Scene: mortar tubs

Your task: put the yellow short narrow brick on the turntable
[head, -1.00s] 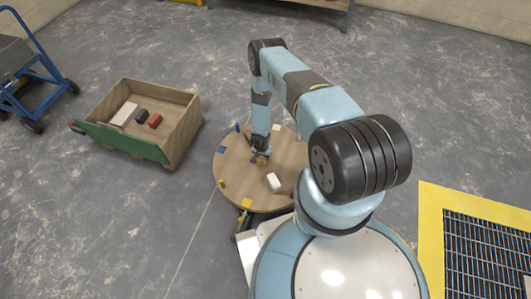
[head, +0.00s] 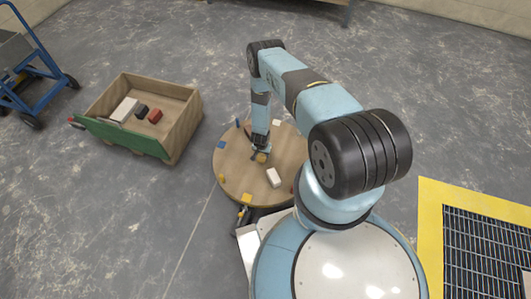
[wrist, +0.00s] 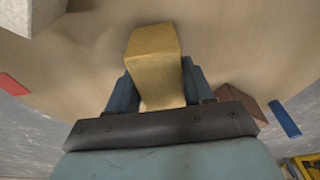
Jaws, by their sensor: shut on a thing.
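The yellow short narrow brick (wrist: 153,50) is between the two blue fingers of my gripper (wrist: 155,84) in the wrist view. My gripper is shut on it. In the head view, the yellow brick (head: 261,158) shows small at the tip of my gripper (head: 260,152), over the round wooden turntable (head: 235,178). The turntable's top also fills much of the wrist view (wrist: 235,50). I cannot tell whether the brick touches the turntable or is just above it.
A white brick (head: 273,177) lies on the turntable near my gripper. A reddish-brown brick (wrist: 240,101) is right of the fingers. Small coloured marks, such as a blue one (head: 220,145), sit around the rim. A wooden cart (head: 182,135) holding several bricks stands to the left.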

